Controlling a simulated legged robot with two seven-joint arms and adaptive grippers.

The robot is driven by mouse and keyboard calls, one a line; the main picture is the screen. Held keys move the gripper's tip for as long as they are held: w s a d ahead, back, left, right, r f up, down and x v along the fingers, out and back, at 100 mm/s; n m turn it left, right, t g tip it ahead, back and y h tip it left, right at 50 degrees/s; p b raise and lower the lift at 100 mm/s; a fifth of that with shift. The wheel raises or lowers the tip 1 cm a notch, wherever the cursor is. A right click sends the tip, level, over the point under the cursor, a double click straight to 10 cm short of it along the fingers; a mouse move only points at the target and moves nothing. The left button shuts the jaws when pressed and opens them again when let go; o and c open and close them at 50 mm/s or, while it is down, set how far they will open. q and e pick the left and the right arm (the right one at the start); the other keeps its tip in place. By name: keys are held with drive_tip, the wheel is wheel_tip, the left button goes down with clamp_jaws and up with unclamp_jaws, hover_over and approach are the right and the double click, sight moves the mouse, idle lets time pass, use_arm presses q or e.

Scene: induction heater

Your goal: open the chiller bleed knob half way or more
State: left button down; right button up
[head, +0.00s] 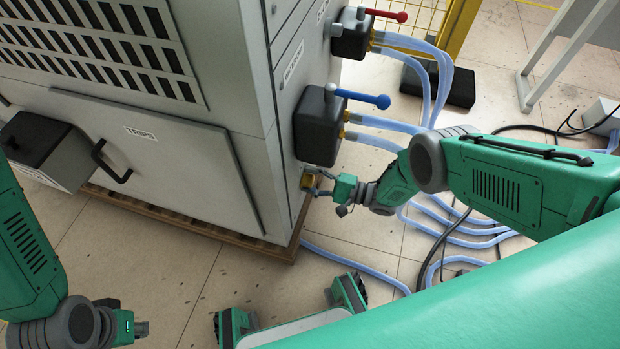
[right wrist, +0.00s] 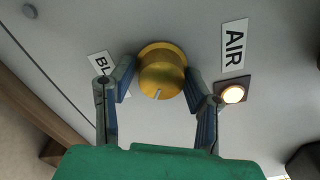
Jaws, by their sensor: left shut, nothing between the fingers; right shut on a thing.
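The bleed knob (right wrist: 163,72) is a round gold knob on the grey cabinet panel, with a pale mark on its lower edge. A partly covered label (right wrist: 103,64) starting "BL" is left of it in the right wrist view. In the head view the knob (head: 308,181) sits low on the cabinet's right side. My right gripper (right wrist: 162,85) has one finger on each side of the knob, shut on it; it also shows in the head view (head: 322,184). My left gripper (head: 140,329) is at the lower left, away from the cabinet, shut and empty.
An AIR label (right wrist: 234,46) and a lit round lamp (right wrist: 233,94) are right of the knob. Black boxes with a blue lever (head: 360,98) and a red lever (head: 388,14) stick out above it. Clear hoses (head: 380,124) run from them to the floor. A wooden pallet (head: 190,221) carries the cabinet.

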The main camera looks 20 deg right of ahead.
drive_tip(key=shift+s+d+f, duration=0.15)
drive_tip(key=shift+s+f, duration=0.05)
drive_tip(key=shift+s, duration=0.05)
drive_tip(key=o, duration=1)
drive_tip(key=shift+w+r, duration=0.1)
drive_tip(key=v, duration=1.2)
